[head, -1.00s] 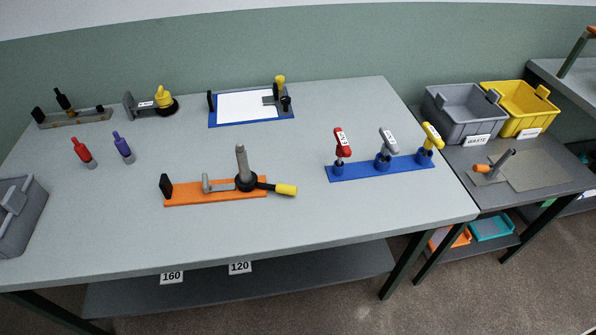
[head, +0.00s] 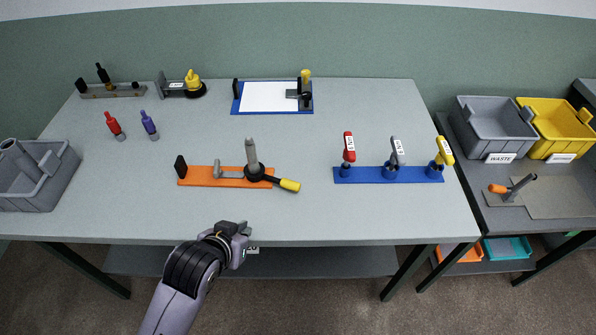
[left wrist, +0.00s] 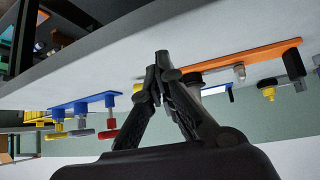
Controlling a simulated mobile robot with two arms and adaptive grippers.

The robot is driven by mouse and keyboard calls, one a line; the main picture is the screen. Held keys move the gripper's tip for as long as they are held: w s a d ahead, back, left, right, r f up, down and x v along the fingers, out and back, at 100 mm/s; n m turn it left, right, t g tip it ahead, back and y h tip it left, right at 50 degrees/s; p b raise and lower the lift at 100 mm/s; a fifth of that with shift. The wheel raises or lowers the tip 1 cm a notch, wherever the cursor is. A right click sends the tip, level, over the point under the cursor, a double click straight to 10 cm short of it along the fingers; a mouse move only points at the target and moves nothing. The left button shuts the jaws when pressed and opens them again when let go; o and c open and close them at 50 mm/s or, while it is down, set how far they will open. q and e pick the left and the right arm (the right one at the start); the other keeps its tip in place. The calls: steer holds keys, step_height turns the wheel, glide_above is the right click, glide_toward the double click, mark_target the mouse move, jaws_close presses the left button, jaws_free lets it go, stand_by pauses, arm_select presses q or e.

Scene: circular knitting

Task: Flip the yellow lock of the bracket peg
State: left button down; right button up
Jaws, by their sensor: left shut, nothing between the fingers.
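An orange base (head: 205,177) lies near the front middle of the table. It bears a black end block, a grey upright peg (head: 252,155) and a black lever with a yellow end (head: 290,185) pointing right. At the back left, a grey bracket (head: 172,87) bears a yellow knob (head: 193,79) on a black disc. I cannot tell for sure which yellow part is the lock. My left gripper (head: 240,230) is at the table's front edge, below the orange base, touching nothing I can see. In the left wrist view its fingers (left wrist: 158,66) are shut and empty, with the orange base (left wrist: 240,60) beyond.
A blue stand (head: 365,175) with red, grey and yellow handles is right of the orange base. A white-sheeted blue board (head: 268,97) is behind. Red (head: 115,126) and purple (head: 149,125) pegs and a grey bin (head: 60,185) are left. The front middle is clear.

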arm_select(q)
steer(key=w+d+r+m+t+h, duration=0.25)
steer(key=w+d+r, duration=0.45)
steer(key=w, duration=0.4)
steer(key=p, duration=0.2)
glide_above(292, 182)
steer(key=w+d, duration=0.1)
steer(key=w, duration=0.2)
steer(key=shift+n+t+h, duration=0.25)
steer(key=shift+n+t, duration=0.1)
steer(key=shift+t, duration=0.1)
step_height(292, 182, down, 5)
steer(key=shift+d+r, duration=0.1)
steer(key=shift+r, duration=0.05)
steer(key=shift+s+a+f+p, duration=0.2)
steer(key=shift+s+a+f, duration=0.05)
steer(key=shift+s+f, duration=0.35)
steer(key=shift+s+a+f+p, duration=0.2)
steer(key=shift+s+f, duration=0.3)
steer(key=shift+f, duration=0.05)
steer(key=shift+s+a+f, duration=0.1)
steer(key=shift+s+f, duration=0.2)
